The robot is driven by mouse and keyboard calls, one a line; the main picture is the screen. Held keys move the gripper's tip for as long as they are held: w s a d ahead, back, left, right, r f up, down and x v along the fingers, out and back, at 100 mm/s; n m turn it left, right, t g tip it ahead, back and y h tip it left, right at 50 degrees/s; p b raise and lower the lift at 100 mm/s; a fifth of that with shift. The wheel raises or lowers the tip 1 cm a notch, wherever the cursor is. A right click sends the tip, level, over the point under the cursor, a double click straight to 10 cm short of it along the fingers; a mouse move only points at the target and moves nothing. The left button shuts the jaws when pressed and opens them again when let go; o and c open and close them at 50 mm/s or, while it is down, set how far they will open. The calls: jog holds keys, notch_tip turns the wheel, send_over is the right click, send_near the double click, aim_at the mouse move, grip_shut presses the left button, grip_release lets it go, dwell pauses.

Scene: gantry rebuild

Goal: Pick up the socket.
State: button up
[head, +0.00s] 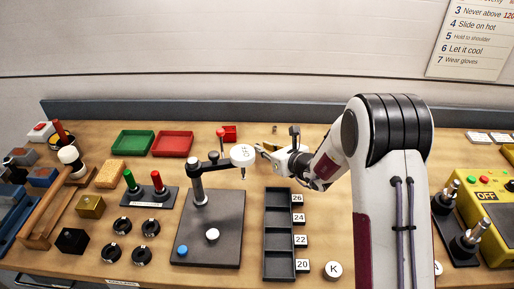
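My gripper (264,152) reaches in from the right and points left, above the back middle of the bench. It is small in view, and whether its fingers are apart is not clear. No socket can be made out for certain. A small dark brownish piece (275,129) stands on the bench just behind my gripper; its kind is too small to tell. A dark tray (267,233) with compartments, beside labels 26, 24, 22 and 20, lies in front of my gripper. Its compartments look empty.
A round white OFF disc (243,154) on a post-mounted arm stands just left of my gripper, close to it. The post rises from a dark plate (191,251). Red (172,144) and green (133,142) trays lie back left. A yellow box (482,187) stands right.

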jog(key=shift+w+a, duration=0.1)
jog(key=shift+x, duration=2.45)
jog(key=shift+f, duration=0.1)
grip_shut()
